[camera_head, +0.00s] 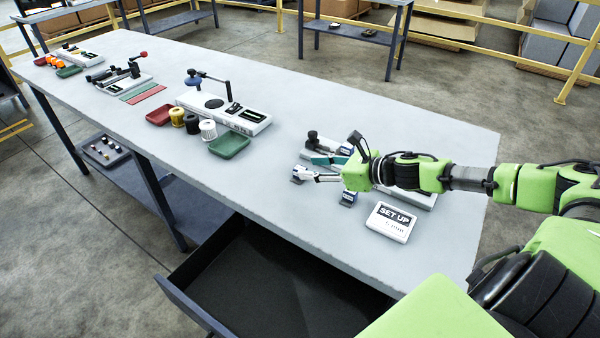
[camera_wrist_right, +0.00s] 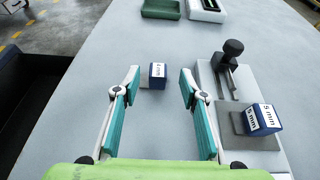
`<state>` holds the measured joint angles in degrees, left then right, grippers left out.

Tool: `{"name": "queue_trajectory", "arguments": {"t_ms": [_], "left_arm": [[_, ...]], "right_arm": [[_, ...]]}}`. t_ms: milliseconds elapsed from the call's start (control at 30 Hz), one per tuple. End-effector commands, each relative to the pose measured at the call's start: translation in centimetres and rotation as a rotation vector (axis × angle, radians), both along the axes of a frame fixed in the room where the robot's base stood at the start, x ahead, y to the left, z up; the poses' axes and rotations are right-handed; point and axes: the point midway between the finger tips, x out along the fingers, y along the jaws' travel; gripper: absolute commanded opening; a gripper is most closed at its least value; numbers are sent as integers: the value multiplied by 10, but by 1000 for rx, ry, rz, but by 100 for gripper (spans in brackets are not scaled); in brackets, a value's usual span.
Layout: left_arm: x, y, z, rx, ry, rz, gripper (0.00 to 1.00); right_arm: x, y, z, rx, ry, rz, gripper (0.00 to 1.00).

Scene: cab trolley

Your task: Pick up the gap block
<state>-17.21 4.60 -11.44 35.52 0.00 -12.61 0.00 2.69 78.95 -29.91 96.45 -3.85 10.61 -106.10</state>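A small blue block with a white label (camera_wrist_right: 157,75) stands on the table in the right wrist view, ahead of and between my fingertips; its label is too small to read surely. In the head view it is at the tips of my right gripper (camera_head: 311,169). That gripper is open, with teal-padded fingers apart and nothing held; it also shows in the wrist view (camera_wrist_right: 160,84). A second blue block, labelled 5 mm (camera_wrist_right: 263,120), rests on a grey fixture (camera_wrist_right: 233,95) to the right. A third blue block (camera_head: 348,198) sits below my wrist in the head view. My left gripper is not in view.
A SET UP sign (camera_head: 391,222) lies on the long grey table (camera_head: 300,105). Farther left are a green tray (camera_head: 229,145), a red tray (camera_head: 160,115), spools and another fixture (camera_head: 245,118). An open dark drawer (camera_head: 250,285) sits below the front edge.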

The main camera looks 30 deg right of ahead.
Motion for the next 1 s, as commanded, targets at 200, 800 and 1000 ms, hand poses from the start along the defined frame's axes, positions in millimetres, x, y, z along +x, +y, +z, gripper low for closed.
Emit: {"name": "queue_trajectory", "arguments": {"t_ms": [200, 800, 1000], "left_arm": [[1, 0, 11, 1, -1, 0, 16], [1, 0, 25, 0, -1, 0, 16], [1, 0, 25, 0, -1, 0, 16]], "right_arm": [[13, 7, 0, 3, -4, 0, 39], [38, 20, -17, 0, 0, 1, 39], [37, 19, -17, 0, 0, 1, 10]]}}
